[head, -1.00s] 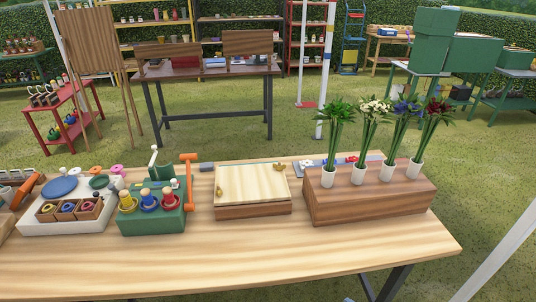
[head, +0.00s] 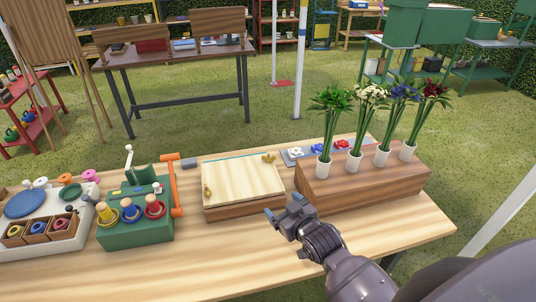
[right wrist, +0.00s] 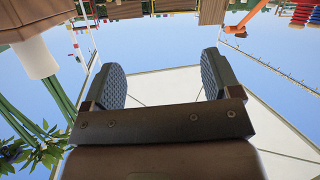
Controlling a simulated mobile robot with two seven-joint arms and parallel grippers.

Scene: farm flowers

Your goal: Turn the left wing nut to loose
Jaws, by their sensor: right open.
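A wooden flower press (head: 240,182) with a pale top board lies in the middle of the table. A gold-coloured left wing nut (head: 207,191) is at its left edge, and a second gold wing nut (head: 268,158) is at its back right corner. My right gripper (head: 282,206) is open and empty, just off the press's front right corner and well to the right of the left wing nut. Its two padded fingers stand apart in the right wrist view (right wrist: 164,78), where neither wing nut can be made out. My left gripper is not in view.
A green stand (head: 135,235) with yellow, blue and red knobs and an orange handle (head: 175,185) is left of the press. A wooden block (head: 360,183) with several flower vases is on the right. The front of the wooden table (head: 215,265) is clear.

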